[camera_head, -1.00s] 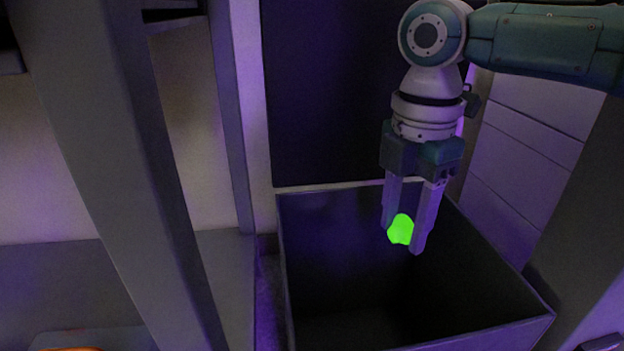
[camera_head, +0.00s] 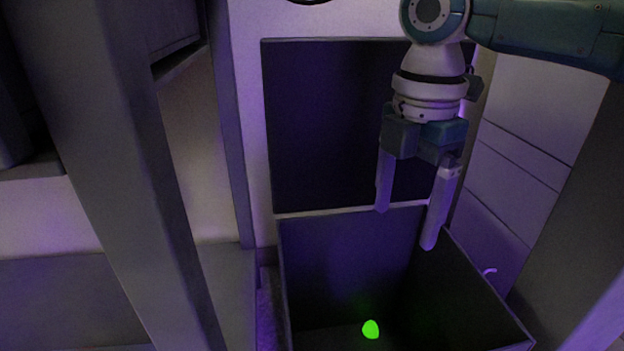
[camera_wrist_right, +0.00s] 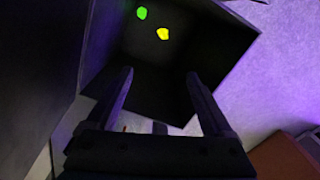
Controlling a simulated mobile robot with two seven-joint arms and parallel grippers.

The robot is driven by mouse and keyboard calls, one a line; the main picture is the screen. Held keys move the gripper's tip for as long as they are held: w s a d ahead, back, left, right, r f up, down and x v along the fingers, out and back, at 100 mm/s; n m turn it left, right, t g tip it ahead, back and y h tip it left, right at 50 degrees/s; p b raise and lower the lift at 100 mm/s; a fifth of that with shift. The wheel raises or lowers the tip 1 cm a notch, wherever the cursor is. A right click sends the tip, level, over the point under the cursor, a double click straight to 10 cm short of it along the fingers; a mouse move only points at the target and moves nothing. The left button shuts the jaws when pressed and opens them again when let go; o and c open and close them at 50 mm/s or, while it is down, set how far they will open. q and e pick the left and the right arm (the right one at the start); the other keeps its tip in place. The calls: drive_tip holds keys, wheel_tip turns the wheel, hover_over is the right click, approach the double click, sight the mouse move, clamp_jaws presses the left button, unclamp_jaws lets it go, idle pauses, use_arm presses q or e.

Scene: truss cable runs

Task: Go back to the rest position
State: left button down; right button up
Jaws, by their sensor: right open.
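My right gripper (camera_head: 408,228) hangs over the dark open box (camera_head: 345,214) with its fingers spread and nothing between them. It also shows in the right wrist view (camera_wrist_right: 157,85), open, with the box (camera_wrist_right: 235,55) beyond the fingertips. A glowing green lump (camera_head: 371,329) is low inside the box, below and apart from the gripper. The right wrist view shows a green lump (camera_wrist_right: 142,13) and a yellow lump (camera_wrist_right: 163,34) inside the box. My left gripper is not in view.
A grey upright post (camera_head: 110,150) stands at the left. A dark panel (camera_head: 335,120) rises behind the box. A pale ribbed wall (camera_head: 525,150) is to the right. A reddish-brown surface (camera_wrist_right: 282,160) shows at the lower right of the right wrist view.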

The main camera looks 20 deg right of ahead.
drive_tip(key=shift+r+p, duration=0.55)
drive_tip(key=shift+r, duration=1)
